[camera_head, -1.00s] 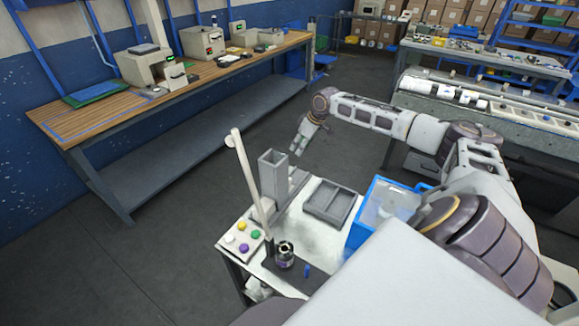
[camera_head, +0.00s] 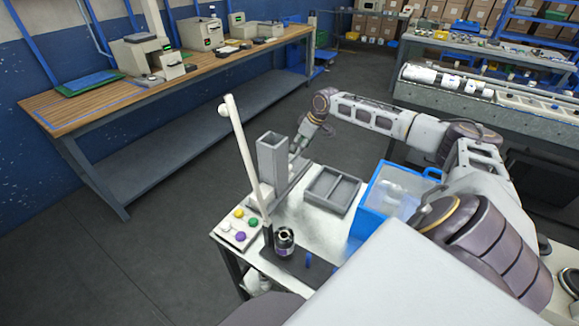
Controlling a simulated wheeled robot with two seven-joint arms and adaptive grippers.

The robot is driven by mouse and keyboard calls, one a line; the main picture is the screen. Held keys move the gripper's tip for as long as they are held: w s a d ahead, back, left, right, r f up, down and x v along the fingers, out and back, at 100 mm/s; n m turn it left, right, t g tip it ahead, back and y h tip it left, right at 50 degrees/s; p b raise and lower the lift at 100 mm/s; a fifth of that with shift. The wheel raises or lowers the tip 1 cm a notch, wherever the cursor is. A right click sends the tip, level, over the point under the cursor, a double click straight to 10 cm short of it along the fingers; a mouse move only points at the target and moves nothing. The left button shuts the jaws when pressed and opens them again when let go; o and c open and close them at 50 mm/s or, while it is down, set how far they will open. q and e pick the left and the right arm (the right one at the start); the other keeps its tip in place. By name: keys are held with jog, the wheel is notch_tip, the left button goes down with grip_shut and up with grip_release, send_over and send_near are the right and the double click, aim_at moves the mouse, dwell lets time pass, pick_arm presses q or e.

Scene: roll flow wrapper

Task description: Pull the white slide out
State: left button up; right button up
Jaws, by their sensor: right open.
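A grey upright square hopper (camera_head: 272,160) stands at the back left of the small white work table (camera_head: 310,222). A low grey rail-like part runs along the hopper's right side at its foot, and I cannot clearly pick out a white slide there. My right gripper (camera_head: 296,152) hangs fingers down just right of the hopper, close to its side. It is small in view and open. I cannot tell whether it touches anything. My left gripper is not in view.
A grey two-part tray (camera_head: 331,190) and a blue bin (camera_head: 368,204) stand right of the hopper. A white pole (camera_head: 243,150) leans at the left. A panel with coloured buttons (camera_head: 238,231) and a dark round part (camera_head: 284,241) are at the front.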

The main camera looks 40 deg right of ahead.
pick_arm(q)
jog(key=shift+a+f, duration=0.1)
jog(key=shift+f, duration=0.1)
pick_arm(e)
jog(key=shift+f, duration=0.2)
send_over(291, 166)
jog(key=s, duration=0.2)
jog(key=shift+f, duration=3.45)
jog(key=x, duration=0.4)
jog(key=shift+w+d+b, duration=0.15)
jog(key=shift+w+b, duration=0.1)
jog(key=shift+b, duration=0.05)
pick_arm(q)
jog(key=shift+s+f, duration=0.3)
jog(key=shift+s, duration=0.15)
pick_arm(e)
jog(key=shift+x, duration=1.05)
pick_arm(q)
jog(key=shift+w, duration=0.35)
pick_arm(e)
grip_shut()
